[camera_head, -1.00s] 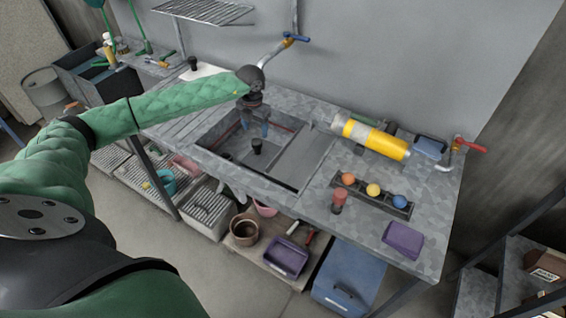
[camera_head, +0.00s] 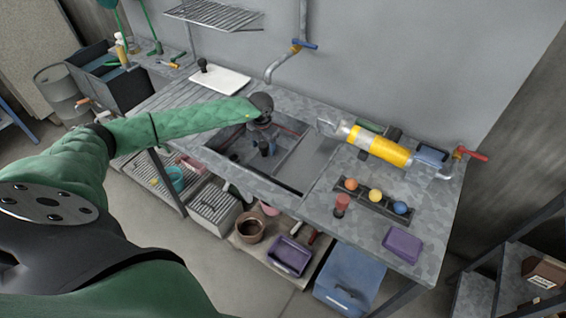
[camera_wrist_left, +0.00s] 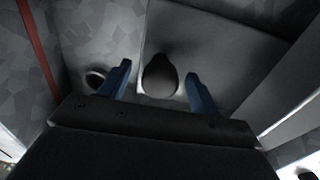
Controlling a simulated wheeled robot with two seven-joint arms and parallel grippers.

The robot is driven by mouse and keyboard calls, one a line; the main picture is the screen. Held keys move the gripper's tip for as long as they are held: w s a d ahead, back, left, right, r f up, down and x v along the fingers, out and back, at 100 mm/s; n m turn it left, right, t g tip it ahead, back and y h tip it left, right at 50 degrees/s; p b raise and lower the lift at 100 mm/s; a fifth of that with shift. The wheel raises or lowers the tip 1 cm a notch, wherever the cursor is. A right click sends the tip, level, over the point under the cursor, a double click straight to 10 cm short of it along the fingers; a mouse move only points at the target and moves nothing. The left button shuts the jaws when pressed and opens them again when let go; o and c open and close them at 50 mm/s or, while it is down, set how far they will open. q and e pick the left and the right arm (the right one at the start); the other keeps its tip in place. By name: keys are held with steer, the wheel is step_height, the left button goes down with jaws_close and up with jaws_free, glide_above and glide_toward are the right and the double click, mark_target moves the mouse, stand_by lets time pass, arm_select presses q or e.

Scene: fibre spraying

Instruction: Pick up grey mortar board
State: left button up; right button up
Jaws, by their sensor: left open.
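The grey mortar board (camera_wrist_left: 225,35) lies in the sink, seen in the left wrist view as a flat grey plate with a dark rounded handle (camera_wrist_left: 159,78) standing up from it. In the head view the handle (camera_head: 264,150) shows below my left gripper (camera_head: 263,139), and the arm covers part of the sink. My left gripper is open, with its blue fingers (camera_wrist_left: 158,70) on either side of the handle in the wrist view. I cannot tell whether they touch it. My right gripper is not in view.
The sink rim (camera_head: 250,175) surrounds the gripper. A white board with a dark handle (camera_head: 222,80) lies behind left. A tap (camera_head: 283,64) stands behind the sink.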

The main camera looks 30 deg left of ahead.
arm_select(q)
steer(key=shift+f, duration=0.3)
jaws_close()
steer(key=shift+r, duration=0.1)
